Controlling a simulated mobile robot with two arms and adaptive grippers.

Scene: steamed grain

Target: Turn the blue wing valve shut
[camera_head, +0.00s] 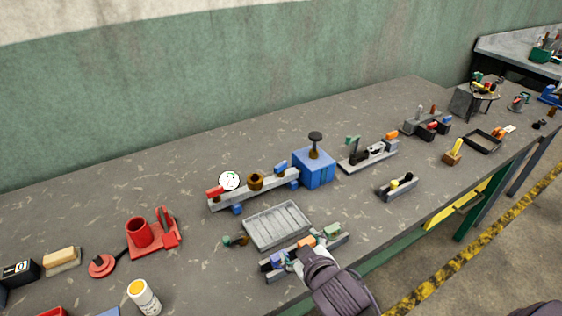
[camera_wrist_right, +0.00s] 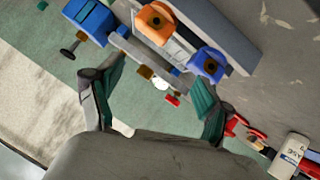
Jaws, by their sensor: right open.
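The blue wing valve (camera_head: 281,168) is a small blue handle on top of a grey pipe bar (camera_head: 275,188), at the end beside a blue box (camera_head: 314,169). Its exact angle is too small to read. My right gripper (camera_head: 298,254) is over the near rack, below and apart from the valve in the head view. In the right wrist view, my right gripper (camera_wrist_right: 158,75) has its two dark green fingers spread with nothing held between them. I cannot clearly pick out the valve in that view. My left gripper is not in view.
The bar also carries a white gauge (camera_head: 229,181), a brass fitting (camera_head: 256,181) and a red handle (camera_head: 215,191). A grey ribbed tray (camera_head: 278,226) lies between bar and gripper. The near rack holds blue and orange pieces (camera_wrist_right: 155,20). A red cup stand (camera_head: 153,233) stands left.

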